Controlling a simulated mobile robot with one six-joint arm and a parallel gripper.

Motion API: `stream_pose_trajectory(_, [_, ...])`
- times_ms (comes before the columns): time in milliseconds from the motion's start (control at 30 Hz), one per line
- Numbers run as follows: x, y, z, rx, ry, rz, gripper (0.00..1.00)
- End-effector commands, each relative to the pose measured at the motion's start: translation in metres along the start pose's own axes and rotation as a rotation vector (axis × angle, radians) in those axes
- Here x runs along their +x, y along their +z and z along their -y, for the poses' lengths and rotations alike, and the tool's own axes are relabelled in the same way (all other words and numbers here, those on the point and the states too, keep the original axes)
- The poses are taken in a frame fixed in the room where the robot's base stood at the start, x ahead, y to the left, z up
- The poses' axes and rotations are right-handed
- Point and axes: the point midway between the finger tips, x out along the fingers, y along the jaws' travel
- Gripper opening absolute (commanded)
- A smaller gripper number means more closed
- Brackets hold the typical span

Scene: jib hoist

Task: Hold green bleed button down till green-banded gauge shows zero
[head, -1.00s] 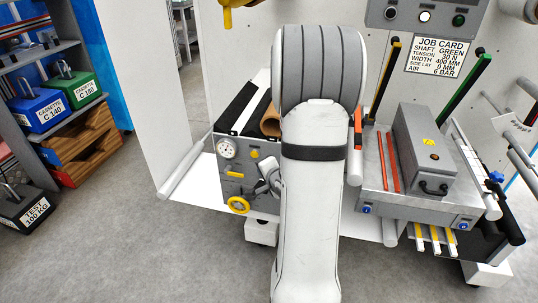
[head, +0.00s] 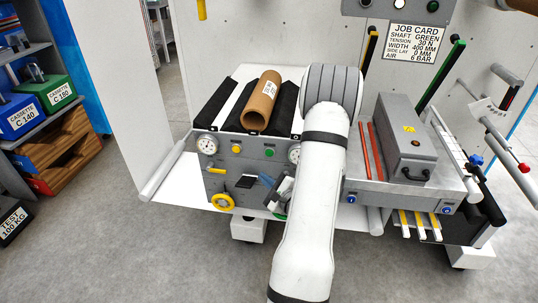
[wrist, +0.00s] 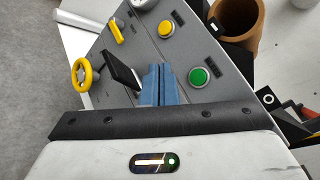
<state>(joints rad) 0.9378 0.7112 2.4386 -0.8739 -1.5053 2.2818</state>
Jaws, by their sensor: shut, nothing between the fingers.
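The green button (head: 269,152) sits on the grey front panel and looks unpressed. In the wrist view the green button (wrist: 199,76) is right of my gripper's fingertips. My gripper (head: 266,181) is shut and empty, with its blue fingers in front of the panel, below the button. In the wrist view the shut fingers (wrist: 159,70) appear apart from the button. A right gauge (head: 294,153) is partly hidden by my arm. A left gauge (head: 207,144) is in clear view. Their band colours and readings are too small to tell.
A yellow button (head: 236,149), yellow lever (head: 215,170) and yellow handwheel (head: 223,201) are on the panel's left. A black part (wrist: 119,70) juts out beside my fingers. A cardboard roll (head: 262,98) lies above the panel. A grey box (head: 409,138) stands right.

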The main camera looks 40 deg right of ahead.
Motion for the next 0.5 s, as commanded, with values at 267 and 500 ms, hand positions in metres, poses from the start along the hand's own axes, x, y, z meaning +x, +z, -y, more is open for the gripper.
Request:
stream_pose_trajectory(267, [0.024, -0.017, 0.017, -0.003, -0.001, 0.000, 0.00])
stream_pose_trajectory(500, [0.046, -0.033, 0.034, -0.001, -0.001, -0.001, 0.00])
